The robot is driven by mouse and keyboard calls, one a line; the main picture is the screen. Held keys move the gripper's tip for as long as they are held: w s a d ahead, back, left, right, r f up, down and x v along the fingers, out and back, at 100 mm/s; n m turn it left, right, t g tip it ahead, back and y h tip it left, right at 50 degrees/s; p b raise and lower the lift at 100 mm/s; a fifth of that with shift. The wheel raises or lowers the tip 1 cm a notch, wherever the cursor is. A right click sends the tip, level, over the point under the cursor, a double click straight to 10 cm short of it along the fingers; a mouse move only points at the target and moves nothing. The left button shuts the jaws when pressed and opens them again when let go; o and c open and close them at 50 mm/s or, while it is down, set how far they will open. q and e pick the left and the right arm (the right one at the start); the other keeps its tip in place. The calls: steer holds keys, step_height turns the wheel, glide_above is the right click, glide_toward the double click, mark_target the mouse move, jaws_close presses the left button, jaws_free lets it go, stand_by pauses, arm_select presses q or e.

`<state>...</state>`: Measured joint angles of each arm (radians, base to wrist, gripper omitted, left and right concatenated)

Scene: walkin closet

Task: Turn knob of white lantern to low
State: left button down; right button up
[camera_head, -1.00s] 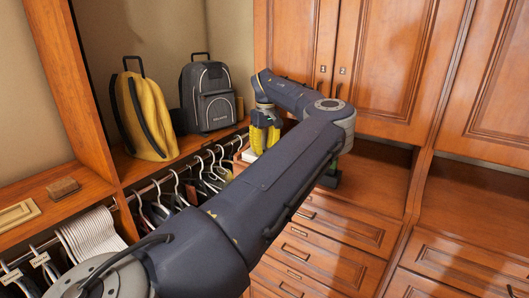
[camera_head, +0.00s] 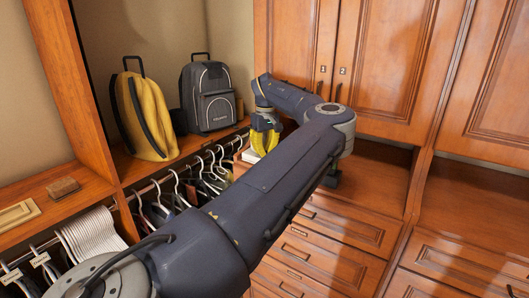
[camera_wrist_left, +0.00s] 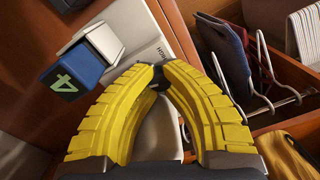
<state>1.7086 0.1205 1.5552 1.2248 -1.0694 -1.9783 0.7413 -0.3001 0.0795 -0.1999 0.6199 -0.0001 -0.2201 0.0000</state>
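My left gripper (camera_head: 264,138), with yellow ribbed fingers, points down at the far left end of the wooden counter. In the left wrist view its fingers (camera_wrist_left: 160,72) arch inward and their tips come together, with a small dark piece between them that I cannot identify. A smooth white body (camera_wrist_left: 160,132) shows through the gap between the fingers; it may be the white lantern, mostly hidden. I cannot make out its knob or setting. My right gripper is not in view.
A white box with lettering (camera_wrist_left: 146,62), white blocks (camera_wrist_left: 103,42) and a blue block marked 4 (camera_wrist_left: 72,76) lie close to the fingers. A yellow backpack (camera_head: 146,115) and a dark backpack (camera_head: 207,97) stand on the left shelf, above hanging clothes. Cabinet doors (camera_head: 385,65) rise behind.

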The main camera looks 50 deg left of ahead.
arm_select(q)
steer(key=shift+m, duration=2.9)
steer(key=c, duration=1.5)
jaws_free()
steer(key=shift+r, duration=0.1)
step_height(320, 180, up, 12)
steer(key=shift+w+f, duration=0.1)
